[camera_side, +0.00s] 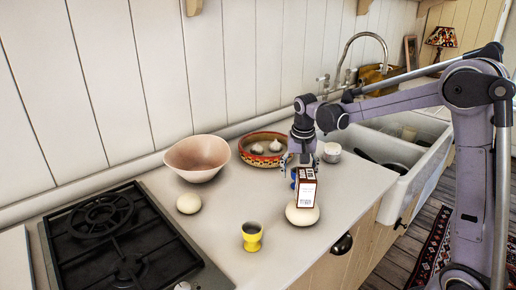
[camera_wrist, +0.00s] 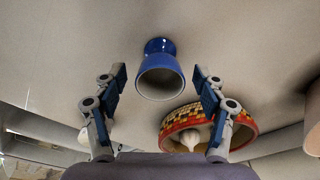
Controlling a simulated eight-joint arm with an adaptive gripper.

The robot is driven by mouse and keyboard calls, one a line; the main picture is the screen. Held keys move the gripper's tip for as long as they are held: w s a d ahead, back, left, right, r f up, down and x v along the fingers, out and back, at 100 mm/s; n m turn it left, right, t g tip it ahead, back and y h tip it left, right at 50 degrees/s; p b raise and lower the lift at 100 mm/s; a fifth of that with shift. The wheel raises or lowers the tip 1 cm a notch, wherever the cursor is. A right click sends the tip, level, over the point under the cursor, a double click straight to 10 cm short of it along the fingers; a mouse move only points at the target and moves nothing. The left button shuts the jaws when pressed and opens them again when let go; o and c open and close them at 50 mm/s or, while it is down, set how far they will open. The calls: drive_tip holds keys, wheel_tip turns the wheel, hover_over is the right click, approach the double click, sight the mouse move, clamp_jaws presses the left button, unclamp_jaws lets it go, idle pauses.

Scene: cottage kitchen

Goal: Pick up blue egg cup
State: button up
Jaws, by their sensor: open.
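The blue egg cup (camera_wrist: 160,75) is in the wrist view, ahead of and between the two fingers of my gripper (camera_wrist: 158,84). There is a gap on each side of it, and no finger visibly touches it. Its wide mouth faces the camera, with the narrower foot above. In the side view my gripper (camera_side: 301,162) points down over the counter behind a small carton (camera_side: 307,188). The carton hides most of what is below the fingers. A little blue shows left of the carton, and I cannot tell whether it is cup or finger pad.
A white round item (camera_side: 303,215) is at the carton's base. A patterned bowl (camera_side: 246,157) holding garlic is left of my gripper, and a small white cup (camera_side: 332,153) is to its right. A yellow egg cup (camera_side: 252,238), pink bowl (camera_side: 197,160), pale egg-shaped item (camera_side: 189,204) and hob (camera_side: 115,245) are farther left.

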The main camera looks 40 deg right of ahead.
drive_tip(key=shift+f, duration=0.3)
drive_tip(key=c, duration=1.3)
